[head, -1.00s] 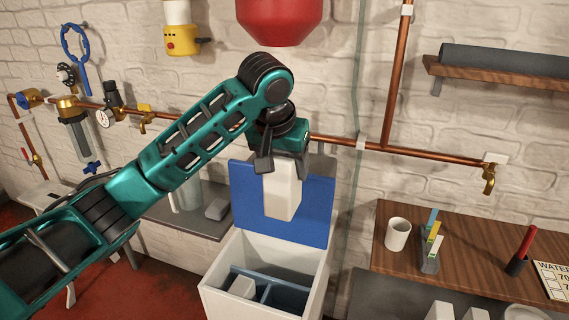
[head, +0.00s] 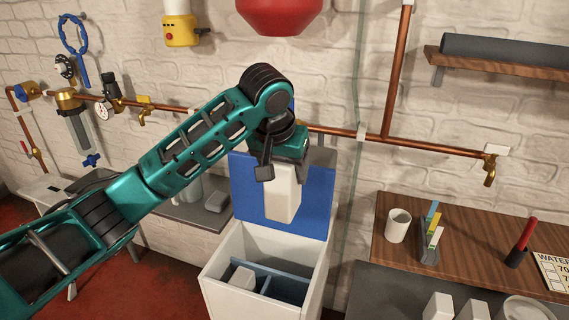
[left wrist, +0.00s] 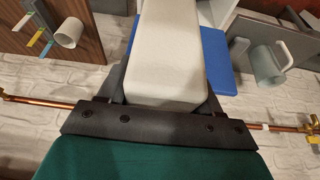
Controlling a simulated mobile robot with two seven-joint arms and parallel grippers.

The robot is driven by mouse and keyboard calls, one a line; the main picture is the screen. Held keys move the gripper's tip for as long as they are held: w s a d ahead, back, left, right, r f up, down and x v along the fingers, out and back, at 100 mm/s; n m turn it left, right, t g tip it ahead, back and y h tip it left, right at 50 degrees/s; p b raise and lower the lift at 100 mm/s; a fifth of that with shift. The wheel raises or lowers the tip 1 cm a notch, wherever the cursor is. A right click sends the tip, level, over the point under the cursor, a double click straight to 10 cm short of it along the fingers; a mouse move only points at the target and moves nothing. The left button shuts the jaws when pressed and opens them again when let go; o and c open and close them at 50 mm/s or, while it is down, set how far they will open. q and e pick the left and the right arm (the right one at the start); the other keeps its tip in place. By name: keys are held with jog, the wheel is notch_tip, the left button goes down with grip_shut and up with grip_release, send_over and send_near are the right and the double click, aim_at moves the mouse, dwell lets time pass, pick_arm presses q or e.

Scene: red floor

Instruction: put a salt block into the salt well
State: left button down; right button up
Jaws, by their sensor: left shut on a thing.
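My left gripper (head: 284,170) is shut on a white salt block (head: 283,196), which hangs upright below it. The held block also fills the middle of the left wrist view (left wrist: 167,60), between the dark fingers (left wrist: 165,100). Below stands a white softener cabinet (head: 222,262) with its blue lid (head: 245,205) raised against the wall. The block is in front of the lid, above the open cabinet. Inside, a blue divider (head: 278,274) splits the opening; a white block (head: 243,277) sits in the left compartment. The right compartment looks dark, and its bottom is hidden. My right gripper is not in view.
A wooden counter (head: 465,243) on the right holds a white mug (head: 398,226) and a holder with strips (head: 431,247). More white blocks (head: 438,307) stand on a grey surface at lower right. A copper pipe (head: 350,135) runs along the wall behind my gripper.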

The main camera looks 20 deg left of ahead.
aim_at(285, 220)
pick_arm(q)
notch_tip(285, 220, down, 39)
jog(key=b, duration=1.1)
jog(key=shift+b, duration=0.4)
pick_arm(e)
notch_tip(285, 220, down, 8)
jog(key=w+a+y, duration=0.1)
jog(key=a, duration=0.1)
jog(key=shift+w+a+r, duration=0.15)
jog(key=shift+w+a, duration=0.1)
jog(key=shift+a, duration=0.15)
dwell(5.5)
